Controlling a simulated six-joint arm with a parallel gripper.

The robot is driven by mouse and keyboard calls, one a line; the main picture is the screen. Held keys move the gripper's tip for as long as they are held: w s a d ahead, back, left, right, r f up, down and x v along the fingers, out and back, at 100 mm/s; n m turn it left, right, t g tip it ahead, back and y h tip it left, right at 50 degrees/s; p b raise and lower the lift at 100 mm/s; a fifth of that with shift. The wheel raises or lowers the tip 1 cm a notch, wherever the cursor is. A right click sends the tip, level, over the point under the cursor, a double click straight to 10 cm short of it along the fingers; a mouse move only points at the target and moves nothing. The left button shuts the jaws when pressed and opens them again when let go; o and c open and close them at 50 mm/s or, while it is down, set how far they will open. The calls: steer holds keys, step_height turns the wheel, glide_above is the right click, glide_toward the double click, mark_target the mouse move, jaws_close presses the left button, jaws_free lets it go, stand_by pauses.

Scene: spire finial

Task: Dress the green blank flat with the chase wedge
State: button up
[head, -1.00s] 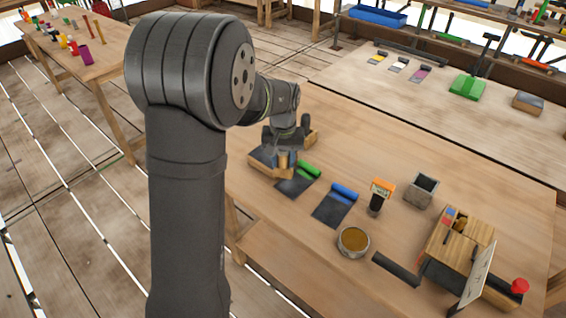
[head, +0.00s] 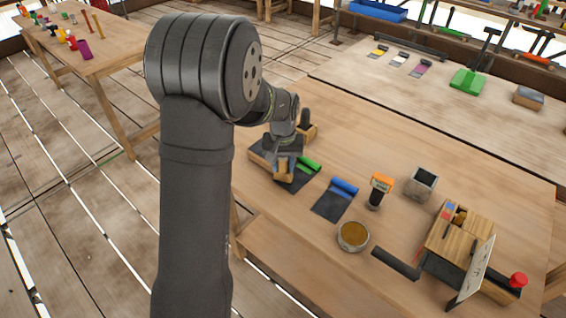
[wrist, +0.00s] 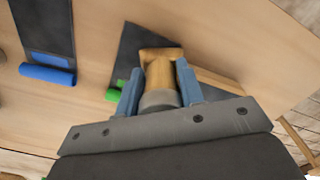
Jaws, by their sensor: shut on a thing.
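The green blank (head: 296,184) is a dark sheet with a green rolled end (head: 308,163), lying on the table. It also shows in the wrist view (wrist: 129,48), partly hidden by the tool and my gripper. My gripper (head: 285,158) is shut on a wooden tool with a grey collar, which I take as the chase wedge (wrist: 160,72). The blue fingers (wrist: 158,88) press on both sides of it. The wedge (head: 284,172) is over the blank's left part; I cannot tell whether it touches.
A blue-rolled sheet (head: 333,203) lies to the right, then a round tin (head: 353,237), an orange-topped tool (head: 380,187) and a grey open box (head: 423,184). A wooden fixture (head: 461,240) stands at far right.

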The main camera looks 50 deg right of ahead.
steer(key=shift+r, duration=2.1)
steer(key=w+a+f, duration=0.1)
steer(key=w+a, duration=0.2)
steer(key=w, duration=0.1)
steer(key=w+a+f+n, duration=0.1)
steer(key=w+a, duration=0.3)
steer(key=w+a+f+n, duration=0.1)
steer(key=w+a, duration=0.3)
steer(key=shift+w, duration=0.35)
steer(key=w+a+f+n, duration=0.35)
steer(key=w+a, duration=0.45)
steer(key=a, duration=0.4)
steer(key=w+a+f+n, duration=0.1)
steer(key=a+f, duration=0.1)
steer(key=a, duration=0.7)
steer(key=w+a+f+n, duration=0.2)
steer(key=a+f, duration=0.1)
steer(key=a, duration=0.5)
steer(key=w+a+f+n, duration=0.2)
steer(key=a+f, duration=0.1)
steer(key=a, duration=0.6)
steer(key=shift+a, duration=0.3)
